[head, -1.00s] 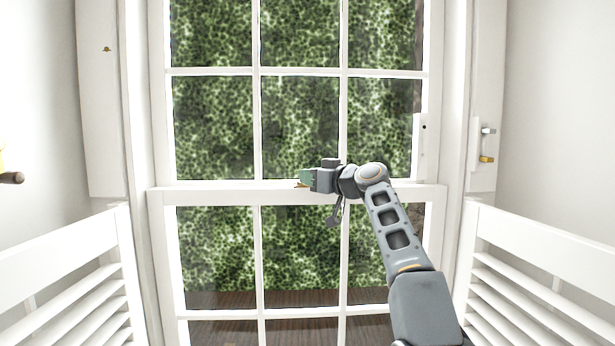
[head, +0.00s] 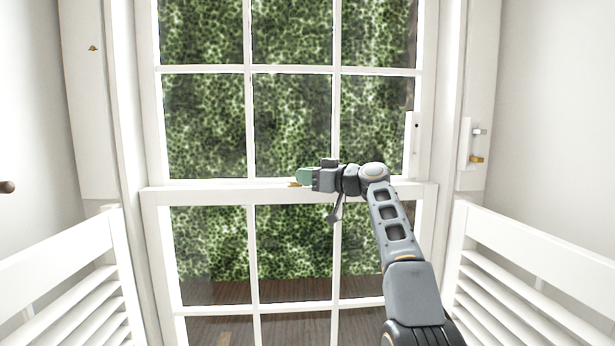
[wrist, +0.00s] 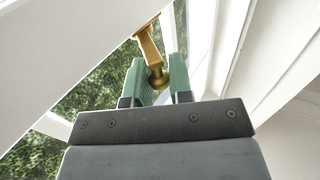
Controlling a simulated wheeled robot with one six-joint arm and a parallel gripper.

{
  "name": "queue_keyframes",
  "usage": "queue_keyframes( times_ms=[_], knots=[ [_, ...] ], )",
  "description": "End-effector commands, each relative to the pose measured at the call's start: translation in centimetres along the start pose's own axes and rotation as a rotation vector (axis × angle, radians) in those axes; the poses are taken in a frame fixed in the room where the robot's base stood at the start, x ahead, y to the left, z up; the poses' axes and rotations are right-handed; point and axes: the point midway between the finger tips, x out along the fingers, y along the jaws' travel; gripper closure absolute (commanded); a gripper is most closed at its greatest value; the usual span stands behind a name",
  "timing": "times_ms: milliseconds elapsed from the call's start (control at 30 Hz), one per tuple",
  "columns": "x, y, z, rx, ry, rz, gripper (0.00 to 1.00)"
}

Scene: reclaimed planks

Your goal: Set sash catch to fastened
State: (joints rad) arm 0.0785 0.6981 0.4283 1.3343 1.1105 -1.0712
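The brass sash catch (head: 294,184) sits on the meeting rail (head: 220,195) of the white window, near its middle. In the wrist view its brass arm (wrist: 149,48) reaches down to a round knob (wrist: 158,79). My gripper (head: 302,177) has green fingers and is at the rail, just above and beside the catch. In the wrist view the fingers (wrist: 163,82) stand apart, with the knob between them. A narrow gap seems to show beside the knob; contact is unclear. My gripper hides part of the catch in the head view.
White slatted panels stand at the lower left (head: 70,265) and lower right (head: 520,270). A white plate with metal fittings (head: 477,145) is on the right frame. A dark knob (head: 7,187) shows at the far left.

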Motion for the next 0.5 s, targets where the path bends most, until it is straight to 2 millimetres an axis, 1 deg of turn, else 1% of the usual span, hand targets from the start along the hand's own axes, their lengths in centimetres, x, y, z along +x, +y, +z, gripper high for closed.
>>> queue_keyframes(
  times_ms=[33,233,500],
  knots=[
    [0.01,-0.04,-0.05,0.000,0.001,0.000,0.74],
    [-0.02,0.01,-0.01,0.000,-0.001,0.000,0.55],
    [-0.21,0.05,0.09,0.000,-0.001,0.001,0.55]
  ],
)
